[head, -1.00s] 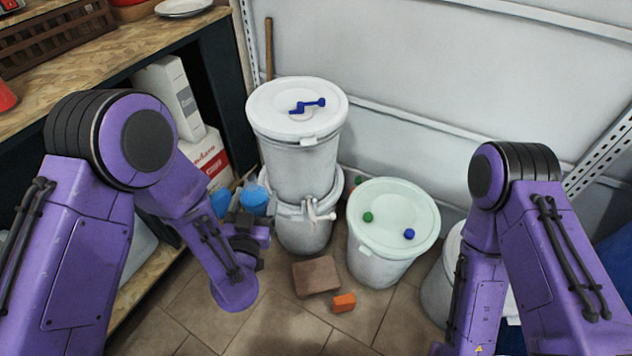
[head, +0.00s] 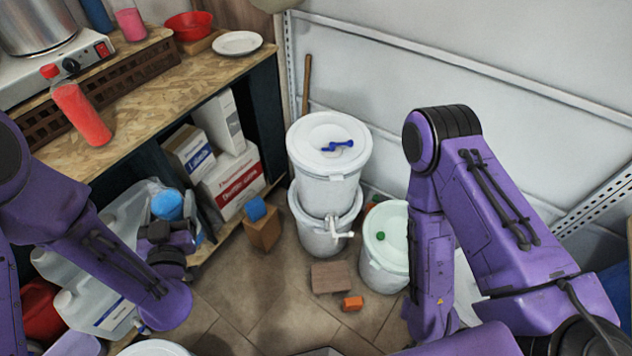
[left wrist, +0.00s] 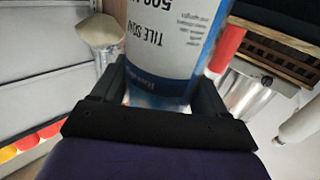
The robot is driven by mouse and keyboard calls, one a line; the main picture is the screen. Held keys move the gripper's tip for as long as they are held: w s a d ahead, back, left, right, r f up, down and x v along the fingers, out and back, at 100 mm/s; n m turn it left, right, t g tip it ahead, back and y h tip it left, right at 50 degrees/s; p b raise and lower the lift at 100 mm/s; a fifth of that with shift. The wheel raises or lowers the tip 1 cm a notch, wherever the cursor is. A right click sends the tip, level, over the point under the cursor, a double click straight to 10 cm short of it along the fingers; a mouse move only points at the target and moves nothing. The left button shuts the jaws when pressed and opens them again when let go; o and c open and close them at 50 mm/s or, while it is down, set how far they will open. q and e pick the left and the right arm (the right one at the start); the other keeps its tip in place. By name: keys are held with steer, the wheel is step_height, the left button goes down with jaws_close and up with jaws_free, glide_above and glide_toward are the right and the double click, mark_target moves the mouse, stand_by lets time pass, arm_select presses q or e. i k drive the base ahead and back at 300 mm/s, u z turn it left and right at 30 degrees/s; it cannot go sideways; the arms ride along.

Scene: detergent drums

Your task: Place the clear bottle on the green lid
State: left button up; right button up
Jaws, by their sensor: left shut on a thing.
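The clear bottle (left wrist: 160,45), with a white and blue label reading "TILE SOAP", is between the fingers of my left gripper (left wrist: 160,85). In the head view my left gripper (head: 168,234) is at the left, in front of the shelf, with a rounded blue part of what it holds (head: 167,205) above it. The pale green lid (head: 395,244) lies on a white drum to the right, apart from the bottle. It has a green ball (head: 380,236) on it, and my right arm hides its right part. My right gripper is out of view.
Two stacked white drums (head: 328,182) with a tap stand between my left gripper and the green lid. A brown block (head: 331,277), an orange block (head: 353,303) and a wooden box with a blue top (head: 262,230) are on the floor. Clear jugs (head: 95,305) crowd the left.

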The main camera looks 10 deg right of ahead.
mark_target(404, 232)
steer(key=u, duration=0.2)
steer(key=i, duration=0.8)
steer(key=z, duration=3)
